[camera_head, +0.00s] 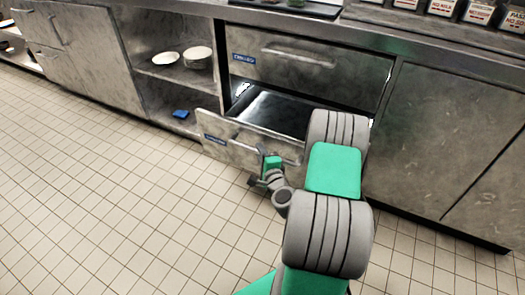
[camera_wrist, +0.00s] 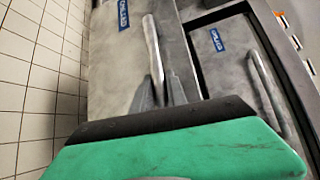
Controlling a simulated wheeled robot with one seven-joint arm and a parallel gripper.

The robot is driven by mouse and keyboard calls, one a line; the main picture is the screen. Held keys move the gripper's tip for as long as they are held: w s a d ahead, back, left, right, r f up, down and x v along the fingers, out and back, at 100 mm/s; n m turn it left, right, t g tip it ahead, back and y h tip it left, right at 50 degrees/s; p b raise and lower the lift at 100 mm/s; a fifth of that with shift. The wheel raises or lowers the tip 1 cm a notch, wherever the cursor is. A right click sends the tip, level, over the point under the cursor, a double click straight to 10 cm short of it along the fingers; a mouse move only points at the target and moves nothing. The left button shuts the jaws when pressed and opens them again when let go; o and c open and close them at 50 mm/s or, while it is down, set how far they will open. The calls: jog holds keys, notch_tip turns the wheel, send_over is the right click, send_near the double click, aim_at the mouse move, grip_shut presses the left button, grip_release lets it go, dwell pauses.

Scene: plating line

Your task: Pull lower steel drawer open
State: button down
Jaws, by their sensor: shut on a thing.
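The lower steel drawer (camera_head: 222,148) stands pulled out from the cabinet, with its dark interior showing behind the front panel. A small blue label is on its front. In the wrist view, its bar handle (camera_wrist: 152,45) runs up between my gripper's fingers. My gripper (camera_head: 262,160) is at the outer face of the drawer front; it also shows in the wrist view (camera_wrist: 160,82), shut on the handle. My arm hides the right part of the drawer in the head view.
The upper drawer (camera_head: 305,72) above is shut, with its own bar handle and blue label. To the left is an open shelf with white plates (camera_head: 166,58) and a blue item (camera_head: 181,114). The tiled floor (camera_head: 110,190) in front is clear.

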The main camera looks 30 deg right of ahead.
jog(key=shift+f, duration=0.1)
jog(key=c, duration=1.3)
grip_release()
jog(key=shift+a, duration=0.1)
jog(key=v, duration=0.7)
jog(key=shift+s+a, duration=0.1)
jog(key=shift+s, duration=0.25)
